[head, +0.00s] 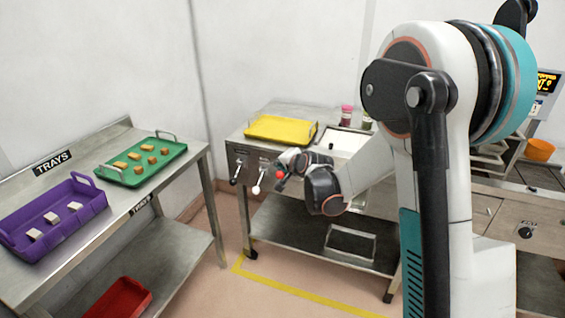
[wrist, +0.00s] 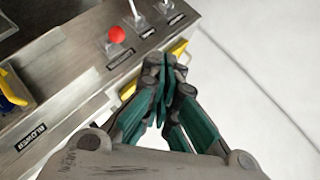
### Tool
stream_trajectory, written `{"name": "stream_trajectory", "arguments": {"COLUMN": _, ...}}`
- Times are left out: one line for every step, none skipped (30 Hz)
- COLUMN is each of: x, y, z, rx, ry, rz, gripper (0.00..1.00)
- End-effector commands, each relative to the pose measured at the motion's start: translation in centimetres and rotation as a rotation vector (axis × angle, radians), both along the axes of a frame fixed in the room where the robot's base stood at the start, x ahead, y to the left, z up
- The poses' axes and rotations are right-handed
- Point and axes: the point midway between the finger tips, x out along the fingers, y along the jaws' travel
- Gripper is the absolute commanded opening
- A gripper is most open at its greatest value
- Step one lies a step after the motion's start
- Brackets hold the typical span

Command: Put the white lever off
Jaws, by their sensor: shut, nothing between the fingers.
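The white lever (head: 257,185) is on the front panel of the steel cart, between a black lever and a red-knobbed lever. In the head view its white knob hangs low, out from the panel. In the wrist view the white lever (wrist: 132,9) shows at the top edge, with its end cut off. My gripper (head: 286,163) is in front of the panel, to the right of the white lever and close to the red knob. In the wrist view my gripper (wrist: 164,78) is shut and empty, apart from the white lever.
The red knob (head: 280,174) lies between the white lever and my gripper; the black lever (head: 235,173) is at left. A yellow tray (head: 282,128) sits on the cart. A side table holds green (head: 174,166) and purple (head: 91,218) trays. Floor between is clear.

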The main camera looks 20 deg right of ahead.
Motion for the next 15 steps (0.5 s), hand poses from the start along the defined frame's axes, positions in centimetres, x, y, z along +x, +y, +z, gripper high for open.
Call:
{"name": "stream_trajectory", "arguments": {"x": -0.21, "y": 0.06, "z": 0.23, "rx": -0.005, "ry": 0.002, "rz": 0.004, "gripper": 0.00}}
{"name": "stream_trajectory", "arguments": {"x": -0.28, "y": 0.08, "z": 0.30, "rx": -0.008, "ry": 0.003, "rz": 0.006, "gripper": 0.00}}
{"name": "stream_trajectory", "arguments": {"x": -0.36, "y": 0.10, "z": 0.39, "rx": -0.010, "ry": 0.005, "rz": 0.007, "gripper": 0.00}}
{"name": "stream_trajectory", "arguments": {"x": -0.41, "y": 0.11, "z": 0.43, "rx": -0.012, "ry": 0.005, "rz": 0.007, "gripper": 0.00}}
{"name": "stream_trajectory", "arguments": {"x": -0.44, "y": 0.12, "z": 0.46, "rx": -0.013, "ry": 0.005, "rz": 0.008, "gripper": 0.00}}
{"name": "stream_trajectory", "arguments": {"x": -0.47, "y": 0.12, "z": 0.49, "rx": -0.014, "ry": 0.005, "rz": 0.008, "gripper": 0.00}}
{"name": "stream_trajectory", "arguments": {"x": -0.47, "y": 0.12, "z": 0.49, "rx": -0.014, "ry": 0.005, "rz": 0.008, "gripper": 0.00}}
{"name": "stream_trajectory", "arguments": {"x": -0.47, "y": 0.12, "z": 0.49, "rx": -0.014, "ry": 0.005, "rz": 0.009, "gripper": 0.00}}
{"name": "stream_trajectory", "arguments": {"x": -0.47, "y": 0.12, "z": 0.49, "rx": -0.014, "ry": 0.005, "rz": 0.009, "gripper": 0.00}}
{"name": "stream_trajectory", "arguments": {"x": -0.47, "y": 0.12, "z": 0.49, "rx": -0.014, "ry": 0.005, "rz": 0.008, "gripper": 0.00}}
{"name": "stream_trajectory", "arguments": {"x": -0.46, "y": 0.11, "z": 0.49, "rx": -0.014, "ry": 0.005, "rz": 0.008, "gripper": 0.00}}
{"name": "stream_trajectory", "arguments": {"x": -0.46, "y": 0.11, "z": 0.49, "rx": -0.014, "ry": 0.005, "rz": 0.008, "gripper": 0.00}}
{"name": "stream_trajectory", "arguments": {"x": -0.46, "y": 0.11, "z": 0.49, "rx": -0.014, "ry": 0.005, "rz": 0.008, "gripper": 0.00}}
{"name": "stream_trajectory", "arguments": {"x": -0.45, "y": 0.11, "z": 0.49, "rx": -0.014, "ry": 0.005, "rz": 0.008, "gripper": 0.00}}
{"name": "stream_trajectory", "arguments": {"x": -0.42, "y": 0.11, "z": 0.44, "rx": -0.012, "ry": 0.004, "rz": 0.008, "gripper": 0.00}}
